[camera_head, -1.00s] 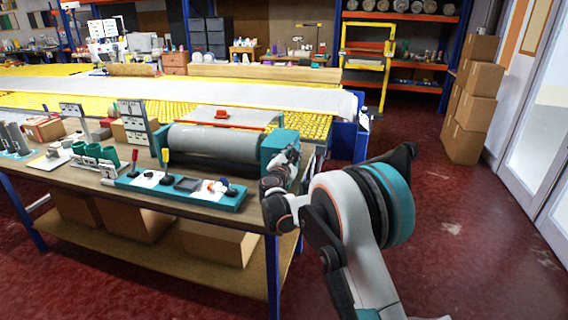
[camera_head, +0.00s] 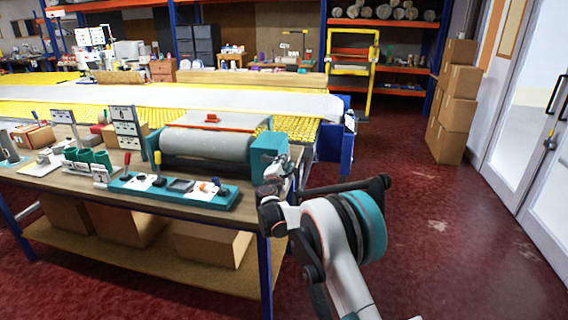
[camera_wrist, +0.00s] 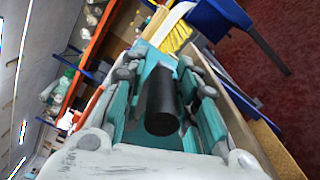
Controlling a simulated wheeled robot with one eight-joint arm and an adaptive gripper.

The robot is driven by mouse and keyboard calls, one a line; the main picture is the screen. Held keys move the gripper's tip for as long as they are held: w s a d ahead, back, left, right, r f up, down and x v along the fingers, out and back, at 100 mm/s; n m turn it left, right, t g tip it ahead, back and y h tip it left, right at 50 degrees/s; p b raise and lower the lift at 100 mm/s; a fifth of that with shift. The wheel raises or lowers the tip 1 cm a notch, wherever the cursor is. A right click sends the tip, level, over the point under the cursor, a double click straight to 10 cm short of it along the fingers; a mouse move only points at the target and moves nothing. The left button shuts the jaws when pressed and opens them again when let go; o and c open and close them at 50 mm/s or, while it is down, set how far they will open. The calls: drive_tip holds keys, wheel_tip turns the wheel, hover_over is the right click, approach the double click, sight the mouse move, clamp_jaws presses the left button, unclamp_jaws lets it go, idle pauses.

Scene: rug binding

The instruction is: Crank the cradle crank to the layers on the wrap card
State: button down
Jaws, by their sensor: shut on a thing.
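The cradle holds a grey roll (camera_head: 207,147) at the right end of the workbench, with a teal end block (camera_head: 268,147) at its right. My gripper (camera_head: 270,184) is at the right side of this block, small and partly hidden by my arm in the head view. In the wrist view my gripper (camera_wrist: 168,108) has its teal fingers on both sides of a black cylindrical crank handle (camera_wrist: 162,103) and is shut on it. The crank arm is hidden. An upright stand with several dark panels (camera_head: 127,128) is left of the roll; I cannot tell whether it is the wrap card.
A teal control panel (camera_head: 222,199) with knobs lies along the bench's front edge. Small numbered white cards (camera_head: 101,174) stand left of it. A yellow-topped table (camera_head: 300,133) is behind the bench. Stacked cartons (camera_head: 455,100) stand far right; the red floor (camera_head: 430,240) is clear.

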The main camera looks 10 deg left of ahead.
drive_tip(key=shift+f, duration=0.15)
drive_tip(key=c, duration=1.4)
unclamp_jaws()
drive_tip(key=shift+a+f, duration=0.1)
drive_tip(key=shift+a, duration=0.1)
drive_tip(key=shift+c, duration=0.2)
drive_tip(key=s, duration=1.2)
drive_tip(key=shift+a, duration=0.4)
